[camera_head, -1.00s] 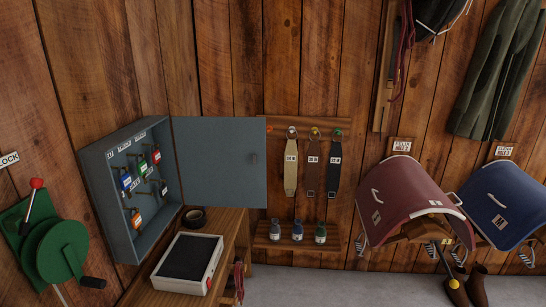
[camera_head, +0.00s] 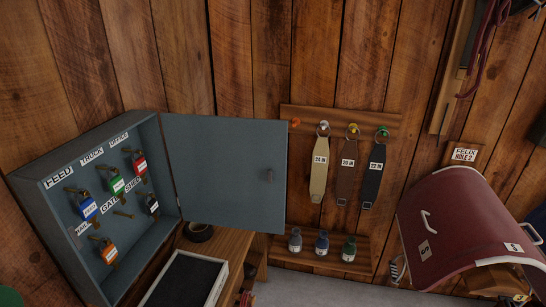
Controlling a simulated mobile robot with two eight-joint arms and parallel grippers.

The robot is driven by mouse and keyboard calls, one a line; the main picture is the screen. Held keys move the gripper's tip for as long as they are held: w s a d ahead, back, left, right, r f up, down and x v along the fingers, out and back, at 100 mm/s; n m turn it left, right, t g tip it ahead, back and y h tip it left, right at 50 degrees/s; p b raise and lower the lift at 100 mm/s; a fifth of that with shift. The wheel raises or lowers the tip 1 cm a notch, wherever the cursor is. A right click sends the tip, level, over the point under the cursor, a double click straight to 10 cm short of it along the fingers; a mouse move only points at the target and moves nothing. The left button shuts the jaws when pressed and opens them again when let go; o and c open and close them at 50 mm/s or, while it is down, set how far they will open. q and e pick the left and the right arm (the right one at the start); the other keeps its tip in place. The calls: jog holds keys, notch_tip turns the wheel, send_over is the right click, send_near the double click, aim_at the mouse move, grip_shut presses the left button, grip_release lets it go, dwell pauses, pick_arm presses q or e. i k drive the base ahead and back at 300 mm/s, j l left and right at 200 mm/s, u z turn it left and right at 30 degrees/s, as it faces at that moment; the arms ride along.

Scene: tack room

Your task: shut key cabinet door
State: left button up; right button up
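The key cabinet (camera_head: 52,204) is a grey-blue box on the wooden wall at the left. Its door (camera_head: 225,160) stands wide open, swung out to the right, with its inner face towards me. Neither of my grippers is in view.
Below the door is a wooden bench (camera_head: 236,243) with a black-topped white tray (camera_head: 222,284) and a dark roll (camera_head: 199,232). Right of the door, straps hang from a peg rail (camera_head: 389,118) above a shelf (camera_head: 312,260) of small bottles.

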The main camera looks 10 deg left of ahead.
aim_at(220, 166)
jog(key=i+u, duration=0.35)
jog(key=i+l+u, duration=0.8)
jog(key=u, duration=0.25)
jog(key=i+l+u, duration=0.2)
jog(key=u, duration=0.25)
jog(key=i+l+u, duration=0.15)
jog(key=u, duration=0.25)
jog(key=l, duration=0.1)
